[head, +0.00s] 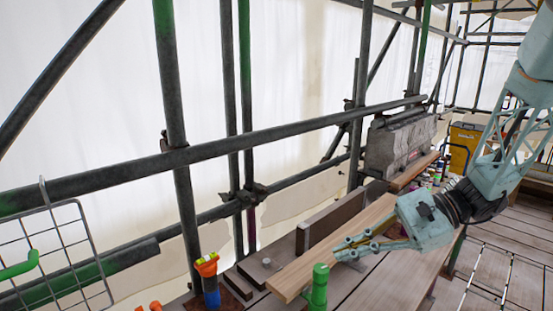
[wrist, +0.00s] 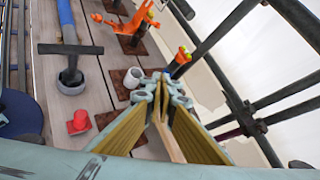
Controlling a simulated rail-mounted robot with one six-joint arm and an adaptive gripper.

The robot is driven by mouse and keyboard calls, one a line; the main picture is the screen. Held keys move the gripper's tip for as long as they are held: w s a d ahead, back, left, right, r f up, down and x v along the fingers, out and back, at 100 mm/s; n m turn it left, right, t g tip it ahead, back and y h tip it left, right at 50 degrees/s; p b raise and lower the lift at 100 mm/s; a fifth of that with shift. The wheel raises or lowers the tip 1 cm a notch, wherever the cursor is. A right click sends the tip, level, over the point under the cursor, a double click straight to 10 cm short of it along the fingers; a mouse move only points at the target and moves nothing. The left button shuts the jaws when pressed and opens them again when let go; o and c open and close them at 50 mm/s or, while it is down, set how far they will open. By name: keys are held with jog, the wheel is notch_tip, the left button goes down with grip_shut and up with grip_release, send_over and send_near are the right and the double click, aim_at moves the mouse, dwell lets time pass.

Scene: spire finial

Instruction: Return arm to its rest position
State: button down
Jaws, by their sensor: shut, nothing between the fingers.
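My gripper (head: 341,249) shows in the head view at the right of centre, held over the plank bench beside a long pale board (head: 300,272). Its fingers are together with nothing between them. In the wrist view my gripper (wrist: 162,84) points out over the bench, its yellowish finger pads meeting at the tips. My pale green arm reaches in from the upper right of the head view. Whether the fingers touch the board cannot be told.
Scaffold tubes (head: 220,147) cross in front of white sheeting. A green post (head: 319,288) stands close to my gripper. A grey stone block (head: 398,146) sits farther back.

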jog(key=s+a+r+n+g+h, duration=0.25)
jog(key=s+r+n+h, duration=0.2)
jog(key=s, duration=0.65)
jog(key=s+d+r+n+t+h, duration=0.3)
jog(key=s+r+n+h, duration=0.1)
jog(key=s, duration=0.5)
jog(key=s+d+r+n+t+h, duration=0.3)
jog(key=s+d+r+n+h, duration=0.1)
jog(key=s, duration=0.6)
jog(key=shift+s+n, duration=0.2)
jog(key=shift+n, duration=0.15)
dwell(2.1)
